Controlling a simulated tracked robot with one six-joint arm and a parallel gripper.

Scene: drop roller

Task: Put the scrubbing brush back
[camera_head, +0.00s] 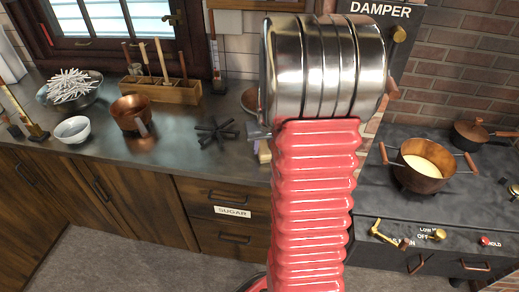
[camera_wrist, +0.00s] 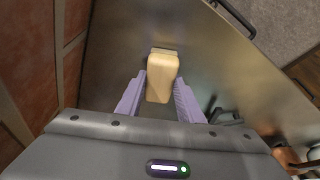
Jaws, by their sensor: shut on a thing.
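In the wrist view a pale tan block, which looks like the scrubbing brush (camera_wrist: 163,66), sits between the two purple fingers of my gripper (camera_wrist: 160,88). The gripper is shut on it. Its bristles cannot be made out. The metal worktop lies beyond it in this view; I cannot tell whether the brush touches it. In the head view my red and steel arm hides most of the gripper and brush. A small tan piece (camera_head: 264,153) shows at the arm's left edge, over the counter.
A wooden rack (camera_head: 178,93) with upright handled tools stands at the back of the counter (camera_head: 180,150). Nearby are a copper pot (camera_head: 131,114), a white bowl (camera_head: 73,130), a bowl of white sticks (camera_head: 72,92) and a dark star-shaped trivet (camera_head: 215,132). A stove (camera_head: 390,205) with pans is at right.

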